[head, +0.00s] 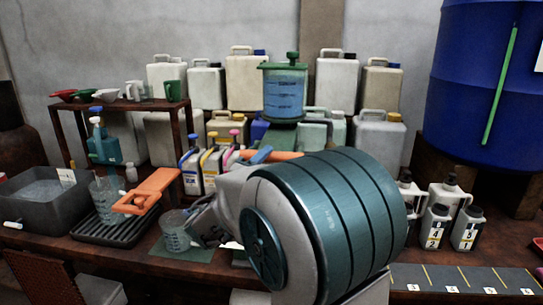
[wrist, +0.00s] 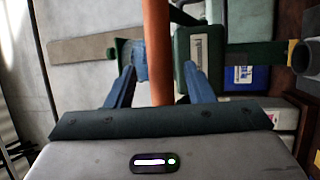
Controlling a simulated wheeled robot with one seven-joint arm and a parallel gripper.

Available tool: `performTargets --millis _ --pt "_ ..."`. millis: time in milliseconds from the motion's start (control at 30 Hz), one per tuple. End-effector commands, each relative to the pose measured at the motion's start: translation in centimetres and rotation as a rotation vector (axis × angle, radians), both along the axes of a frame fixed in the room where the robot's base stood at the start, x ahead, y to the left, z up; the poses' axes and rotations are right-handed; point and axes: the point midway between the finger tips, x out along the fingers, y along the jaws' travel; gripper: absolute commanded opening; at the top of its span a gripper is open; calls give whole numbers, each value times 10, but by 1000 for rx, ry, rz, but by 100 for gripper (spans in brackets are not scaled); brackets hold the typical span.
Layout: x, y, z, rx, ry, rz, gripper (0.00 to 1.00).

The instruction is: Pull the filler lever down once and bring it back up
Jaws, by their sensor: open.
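The filler (head: 284,92) stands at the back middle of the bench, a clear vessel with a green lid and blue liquid. Its orange lever (head: 287,155) shows below it in the head view, partly hidden by my arm. In the wrist view the lever (wrist: 157,35) is an orange bar running down between the blue fingers of my gripper (wrist: 160,80). My gripper is open, one finger on each side of the bar. Whether the fingers touch it I cannot tell. In the head view only a small blue fingertip (head: 261,154) shows beside the lever.
An orange paddle-shaped piece (head: 150,190) is above a black drip tray (head: 112,230) at left. A measuring beaker (head: 175,232) stands near the front. Several canisters (head: 337,82) crowd the back. Numbered bottles (head: 437,226) and a blue drum (head: 470,90) are at right.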

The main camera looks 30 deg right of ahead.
Motion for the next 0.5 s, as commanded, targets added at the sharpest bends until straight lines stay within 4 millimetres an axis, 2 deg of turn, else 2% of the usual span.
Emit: performTargets --millis 200,500 --pt "14 -22 6 1 1 -1 48" --pt "17 -26 7 0 2 1 48"
